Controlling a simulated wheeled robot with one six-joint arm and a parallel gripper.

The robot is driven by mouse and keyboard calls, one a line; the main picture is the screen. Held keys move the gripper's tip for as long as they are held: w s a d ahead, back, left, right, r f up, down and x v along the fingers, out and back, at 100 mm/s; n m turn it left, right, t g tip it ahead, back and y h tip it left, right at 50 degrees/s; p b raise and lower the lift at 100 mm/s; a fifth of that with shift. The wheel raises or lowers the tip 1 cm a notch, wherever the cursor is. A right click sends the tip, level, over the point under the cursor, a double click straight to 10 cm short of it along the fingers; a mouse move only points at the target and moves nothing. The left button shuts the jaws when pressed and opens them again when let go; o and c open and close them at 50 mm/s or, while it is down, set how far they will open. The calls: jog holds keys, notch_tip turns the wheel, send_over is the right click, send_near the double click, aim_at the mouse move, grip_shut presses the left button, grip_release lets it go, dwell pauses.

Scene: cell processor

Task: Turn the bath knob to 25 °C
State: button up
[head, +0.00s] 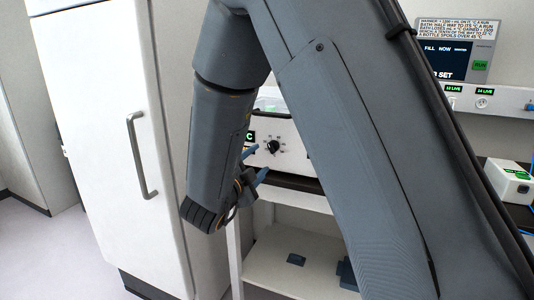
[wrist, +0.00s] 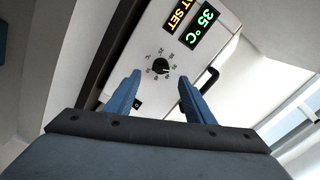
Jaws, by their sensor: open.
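The bath knob (wrist: 161,66) is a black round dial on the white front panel (wrist: 143,50) of the bath, with small scale marks around it. It also shows in the head view (head: 272,147). A green display (wrist: 204,27) on the panel reads 35 °C. An amber label ending in "T SET" (wrist: 180,16) sits beside it. My gripper (wrist: 158,88) is open, with its blue fingers apart and nothing between them. In the wrist view the knob appears beyond the gap between the fingertips. The fingers (head: 256,164) look apart from the knob in the head view. My arm hides part of the bath.
A white cabinet with a grey handle (head: 140,155) stands at the left. A shelf (head: 290,262) below the bath holds small dark items. A control panel with a green RUN button (head: 480,66) and a white box (head: 509,179) are at the right. A black handle (wrist: 208,80) juts from the bath panel.

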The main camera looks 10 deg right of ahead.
aim_at(270, 149)
jog(key=x, duration=0.4)
jog(key=p+x, duration=0.1)
jog(key=x, duration=0.2)
jog(key=shift+w+d+r, duration=0.2)
jog(key=shift+w+d, duration=0.05)
jog(key=shift+d, duration=0.05)
jog(key=shift+c, duration=0.3)
jog(key=c, duration=1)
